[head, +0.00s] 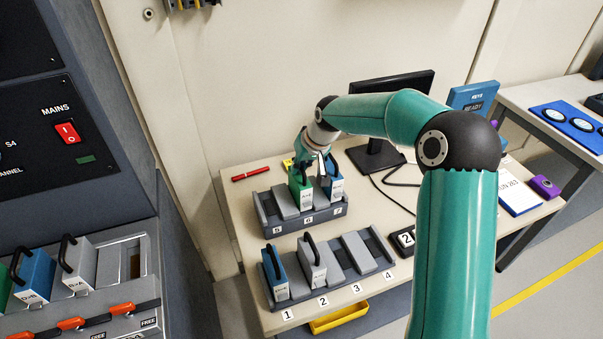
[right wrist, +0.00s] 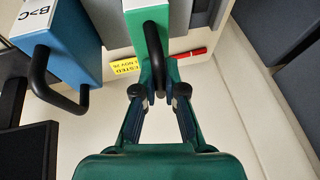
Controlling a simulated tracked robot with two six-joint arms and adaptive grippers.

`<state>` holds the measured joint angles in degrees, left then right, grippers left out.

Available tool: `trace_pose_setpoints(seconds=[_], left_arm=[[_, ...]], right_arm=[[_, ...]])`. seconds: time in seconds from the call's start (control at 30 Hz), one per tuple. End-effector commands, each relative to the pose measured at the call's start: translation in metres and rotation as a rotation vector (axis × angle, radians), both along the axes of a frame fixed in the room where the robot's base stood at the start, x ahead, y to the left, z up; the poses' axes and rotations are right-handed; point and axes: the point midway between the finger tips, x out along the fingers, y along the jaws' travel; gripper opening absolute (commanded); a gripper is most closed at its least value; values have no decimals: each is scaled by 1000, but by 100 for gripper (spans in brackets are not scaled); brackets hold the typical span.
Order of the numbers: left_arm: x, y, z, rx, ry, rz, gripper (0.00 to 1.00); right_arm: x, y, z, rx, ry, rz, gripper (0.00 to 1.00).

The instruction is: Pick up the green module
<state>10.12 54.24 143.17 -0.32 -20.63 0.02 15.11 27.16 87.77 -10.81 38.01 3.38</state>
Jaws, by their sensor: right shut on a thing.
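In the right wrist view the gripper's two fingertips (right wrist: 159,92) are on either side of the handle (right wrist: 156,50), and the green module (right wrist: 144,18) shows beyond. My left gripper is not in view.
A blue module (head: 331,187) stands close on the right, also in the right wrist view (right wrist: 66,48). The front rack (head: 330,290) holds a blue and a grey module. A monitor (head: 385,100) and red pen (head: 252,174) are behind. A cabinet (head: 60,120) stands left.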

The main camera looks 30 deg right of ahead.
Motion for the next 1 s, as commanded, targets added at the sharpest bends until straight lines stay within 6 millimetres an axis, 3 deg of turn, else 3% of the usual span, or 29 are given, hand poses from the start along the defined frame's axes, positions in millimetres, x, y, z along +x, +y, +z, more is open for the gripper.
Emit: trace_pose_setpoints(seconds=[0.23,0.37,0.8,1.0], left_arm=[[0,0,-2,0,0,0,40],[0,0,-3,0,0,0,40],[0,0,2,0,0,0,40],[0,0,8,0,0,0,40]], right_arm=[[1,-1,19,-1,-8,-2,0],[2,0,40,-1,-9,-1,0],[1,-1,157,-1,-9,-2,0],[1,-1,189,-1,-6,-3,0]])
